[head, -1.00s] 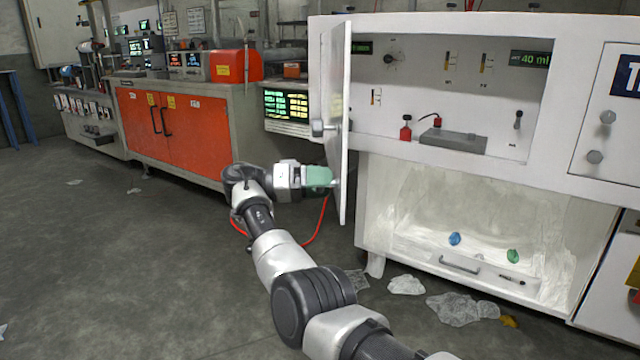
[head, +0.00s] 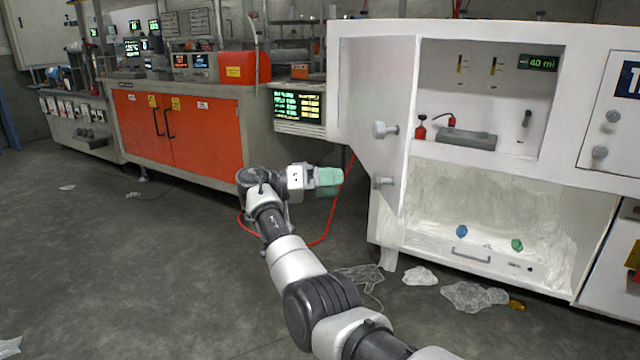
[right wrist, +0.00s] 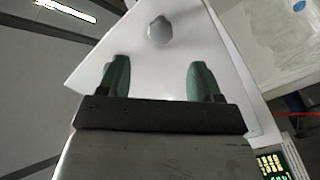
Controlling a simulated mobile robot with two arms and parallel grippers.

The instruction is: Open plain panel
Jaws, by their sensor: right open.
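The plain white panel (head: 375,85) stands partly open at the left of the white cabinet, angled outward and covering the left part of the recess. Two grey knobs are on its outer face, an upper one (head: 384,130) and a lower one (head: 382,181). My right gripper (head: 329,179), with green fingertips, is left of the lower knob, apart from it. In the right wrist view its fingers (right wrist: 159,80) are spread with nothing between them, and a knob (right wrist: 159,31) shows beyond them on the panel. My left gripper is not in view.
The recess holds a grey block (head: 466,139) and a red bottle (head: 421,132). A labelled panel (head: 617,110) is at the right. Below is an open bay with blue and green crumpled things. Clear plastic scraps (head: 420,276) lie on the floor. The floor at left is mostly clear.

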